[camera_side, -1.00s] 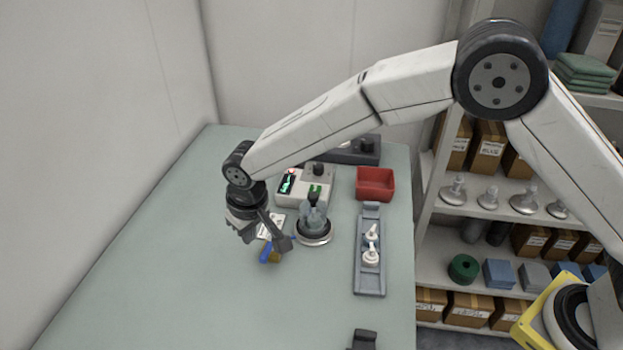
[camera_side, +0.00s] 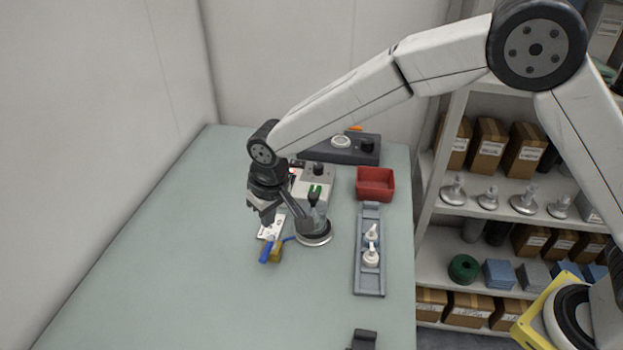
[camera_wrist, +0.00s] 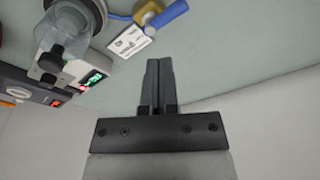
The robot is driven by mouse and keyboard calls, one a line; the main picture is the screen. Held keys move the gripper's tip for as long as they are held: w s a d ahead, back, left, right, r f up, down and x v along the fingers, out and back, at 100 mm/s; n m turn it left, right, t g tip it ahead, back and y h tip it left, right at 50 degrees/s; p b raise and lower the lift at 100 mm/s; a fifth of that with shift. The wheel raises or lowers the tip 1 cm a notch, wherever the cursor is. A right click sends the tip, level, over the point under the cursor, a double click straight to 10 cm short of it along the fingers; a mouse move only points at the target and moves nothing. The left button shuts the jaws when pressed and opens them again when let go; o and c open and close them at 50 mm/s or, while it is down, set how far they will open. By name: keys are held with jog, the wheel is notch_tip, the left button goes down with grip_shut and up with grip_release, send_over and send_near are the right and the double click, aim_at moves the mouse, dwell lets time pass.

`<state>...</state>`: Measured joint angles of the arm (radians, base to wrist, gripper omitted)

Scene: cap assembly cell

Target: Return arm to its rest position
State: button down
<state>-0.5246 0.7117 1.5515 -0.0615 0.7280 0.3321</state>
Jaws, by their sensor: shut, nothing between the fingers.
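My gripper (camera_wrist: 158,68) shows in the wrist view with its two fingers together and nothing between them. In the side view my gripper (camera_side: 268,218) hangs above the table, just left of the round fixture. The fixture has a metal base (camera_side: 314,238) and partly hides behind my gripper's parts. In the wrist view a clear, bottle-like part (camera_wrist: 63,38) stands in this fixture, to the left of my fingers.
A brass block with a blue handle (camera_side: 265,252) and a white card (camera_side: 268,230) lie near my gripper. Behind are a device with a green display (camera_wrist: 93,78), a dark scale (camera_side: 345,150) and a red bin (camera_side: 376,182). A grey tray (camera_side: 369,283) holds white pumps. Table at left is clear.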

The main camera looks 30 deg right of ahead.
jog(key=s+d+r+m, duration=0.1)
jog(key=s+d, duration=0.2)
jog(key=d, duration=0.5)
jog(key=s+d+r, duration=0.2)
jog(key=s+d, duration=0.1)
jog(key=d, duration=0.4)
jog(key=s+d+m, duration=0.1)
jog(key=s+d, duration=1)
jog(key=s, duration=0.1)
jog(key=shift+s+d+f+m+t, duration=0.15)
jog(key=shift+s+f+m+t, duration=0.15)
jog(key=shift+s+m+t, duration=0.1)
